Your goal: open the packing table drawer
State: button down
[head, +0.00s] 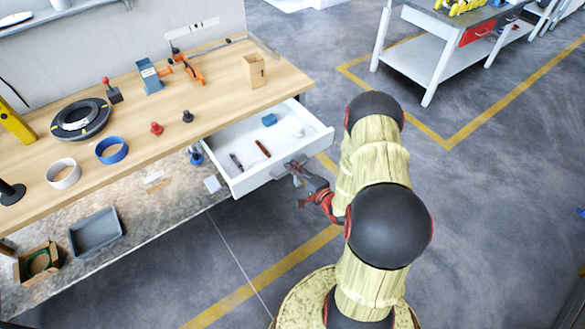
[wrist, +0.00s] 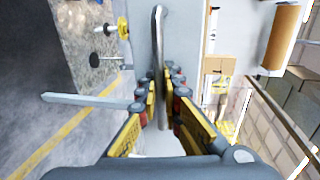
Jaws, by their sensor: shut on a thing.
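The packing table drawer (head: 243,170) is white and stands pulled out from under the wooden packing table (head: 200,110) in the head view. A blue item, a red-brown item, a dark item and a whitish item lie in it. My gripper (head: 292,168) is at the drawer's front face. In the wrist view my gripper (wrist: 162,98) has its yellow-and-black fingers on both sides of the grey bar handle (wrist: 159,45) and is shut on it. The exact finger contact is partly hidden in the head view.
A cardboard box (head: 254,71), a dark coil (head: 80,119), a blue ring (head: 112,150) and tools lie on the tabletop. A grey tray (head: 96,233) sits on the lower shelf. A second table (head: 440,50) stands at the back right. Open floor lies between.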

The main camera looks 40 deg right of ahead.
jog(key=c, duration=2.3)
grip_release()
jog(key=shift+s, duration=0.1)
jog(key=v, duration=1.1)
jog(key=shift+s, duration=0.4)
